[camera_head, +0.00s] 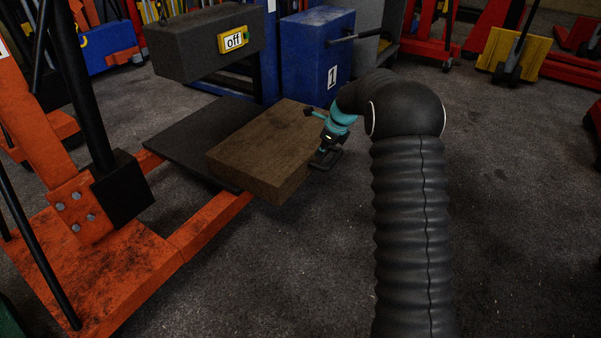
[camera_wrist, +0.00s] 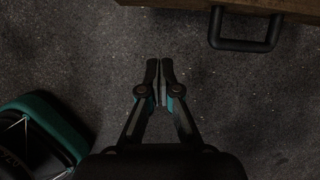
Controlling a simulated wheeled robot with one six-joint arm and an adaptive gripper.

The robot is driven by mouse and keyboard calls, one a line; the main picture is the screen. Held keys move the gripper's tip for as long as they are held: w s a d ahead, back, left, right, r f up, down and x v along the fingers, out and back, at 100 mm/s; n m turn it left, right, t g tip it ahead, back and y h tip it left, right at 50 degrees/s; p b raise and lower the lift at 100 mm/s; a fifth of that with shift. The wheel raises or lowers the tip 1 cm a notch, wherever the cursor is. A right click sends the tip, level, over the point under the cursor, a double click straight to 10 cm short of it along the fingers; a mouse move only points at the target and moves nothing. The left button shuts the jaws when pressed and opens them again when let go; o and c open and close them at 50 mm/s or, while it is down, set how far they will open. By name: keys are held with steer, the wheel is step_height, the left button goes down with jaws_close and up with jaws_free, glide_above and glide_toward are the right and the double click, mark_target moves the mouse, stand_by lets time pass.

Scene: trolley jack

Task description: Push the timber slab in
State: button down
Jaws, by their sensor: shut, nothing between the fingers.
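The timber slab (camera_head: 258,150) is a thick brown block lying on a dark flat plate (camera_head: 188,140), with its right and near parts reaching past the plate. A dark handle (camera_head: 330,160) sits on its right side. In the wrist view, the slab's edge (camera_wrist: 295,6) runs along the top right, with the handle (camera_wrist: 243,45) below it. My gripper (camera_wrist: 160,62) is shut and empty, its fingertips over bare floor, left of the handle and apart from it in that picture. In the head view, my gripper is at the slab's right side; its fingertips are hard to make out.
A grey block (camera_head: 195,50) with a yellow "off" switch (camera_head: 233,40) hangs above the plate. A blue box (camera_head: 305,60) marked 1 stands behind the slab. The orange jack frame (camera_head: 110,260) fills the left. The floor (camera_head: 510,200) at right is clear.

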step_height(320, 180, down, 3)
steer(key=w+m, duration=0.1)
steer(key=b, duration=0.2)
glide_above(295, 178)
steer(key=s+d, duration=0.1)
steer(key=d, duration=0.1)
step_height(295, 178, down, 9)
steer(key=shift+s, duration=0.2)
steer(key=shift+a, duration=0.15)
